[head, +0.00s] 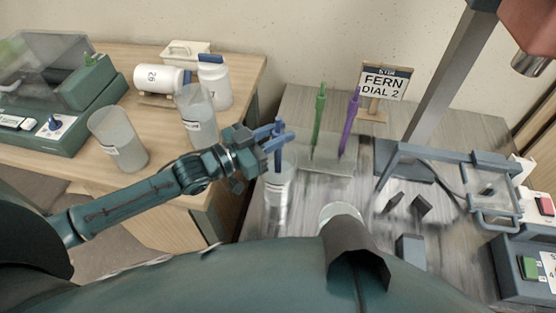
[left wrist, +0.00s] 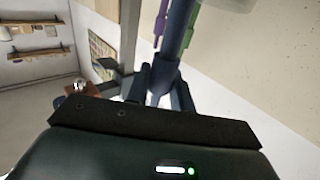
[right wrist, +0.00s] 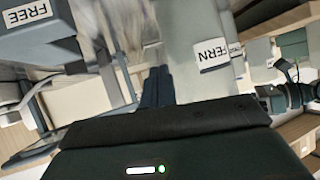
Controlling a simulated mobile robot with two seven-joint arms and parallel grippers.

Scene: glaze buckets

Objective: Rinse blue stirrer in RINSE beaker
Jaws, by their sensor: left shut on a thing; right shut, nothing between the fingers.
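My left gripper (head: 277,137) is shut on the blue stirrer (head: 278,156), which also shows between the fingers in the left wrist view (left wrist: 176,38). The stirrer hangs roughly upright over a clear labelled beaker (head: 277,190). Its lower end is at the beaker's mouth; how deep it reaches I cannot tell, and the label is too small to read. My right gripper (right wrist: 158,86) is shut and empty in the right wrist view, beside a grey container labelled FERN (right wrist: 195,28). In the head view the right gripper cannot be made out clearly.
A green stirrer (head: 319,115) and a purple stirrer (head: 350,120) stand in a holder (head: 333,160) right of the beaker. A sign reading FERN DIAL 2 (head: 384,83) stands behind. A partly hidden container (head: 341,212) is in front. More beakers (head: 117,138) stand on the left table.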

